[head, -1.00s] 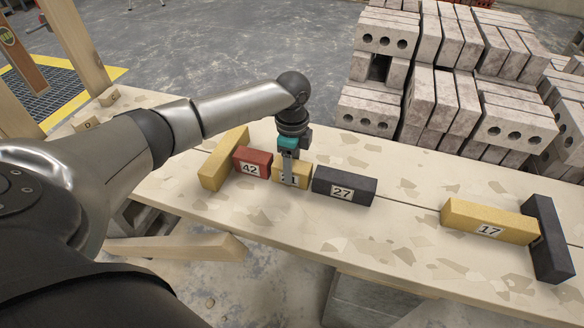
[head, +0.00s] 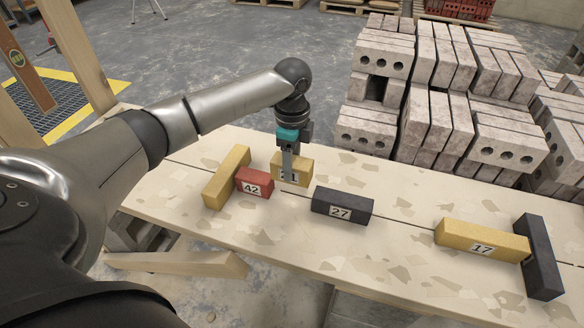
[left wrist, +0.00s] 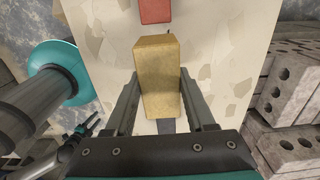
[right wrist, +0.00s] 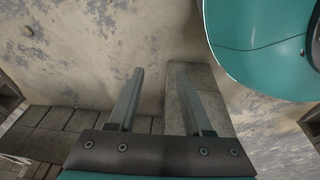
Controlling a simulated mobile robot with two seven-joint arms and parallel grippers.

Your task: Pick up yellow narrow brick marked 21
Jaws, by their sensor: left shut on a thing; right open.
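The yellow narrow brick (head: 302,171) is in my left gripper (head: 288,172) in the head view. Its label is partly covered by a finger, with a 1 showing. It appears raised above the board, behind the red brick and the dark brick marked 27. In the left wrist view the brick (left wrist: 157,75) lies between the two fingers of the left gripper (left wrist: 157,98). My right gripper (right wrist: 160,76) is open and empty in the right wrist view; it does not show in the head view.
A red brick marked 42 (head: 254,182), a dark brick marked 27 (head: 342,205), a yellow brick (head: 226,177), a yellow brick marked 17 (head: 482,240) and a dark brick (head: 538,257) lie on the board (head: 400,270). Grey brick stacks (head: 430,120) stand behind it.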

